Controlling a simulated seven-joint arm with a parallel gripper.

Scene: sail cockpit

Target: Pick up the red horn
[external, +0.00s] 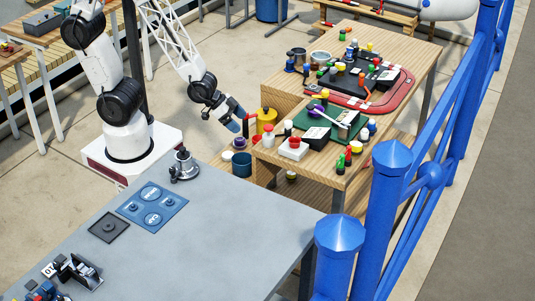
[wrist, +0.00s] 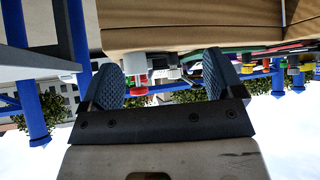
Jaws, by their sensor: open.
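My gripper (external: 236,124) is open, with nothing between its blue fingers, at the left edge of the wooden table with the small items. In the wrist view, which is upside down, both ridged blue fingers of my gripper (wrist: 166,80) stand wide apart. A small red object (wrist: 137,90) shows beyond and between them, nearer the left finger. In the external view a red piece (external: 295,141) sits on a white base on the table, to the right of my gripper. It may be the red horn, but it is too small to be sure.
A yellow can (external: 267,116) stands close to my gripper's right. A green mat (external: 322,113) and a red-rimmed tray (external: 398,105) hold crowded small items. Green and red bottles (external: 344,158) stand near the front edge. The grey table (external: 225,235) is mostly clear. Blue railings (external: 376,215) run along the right.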

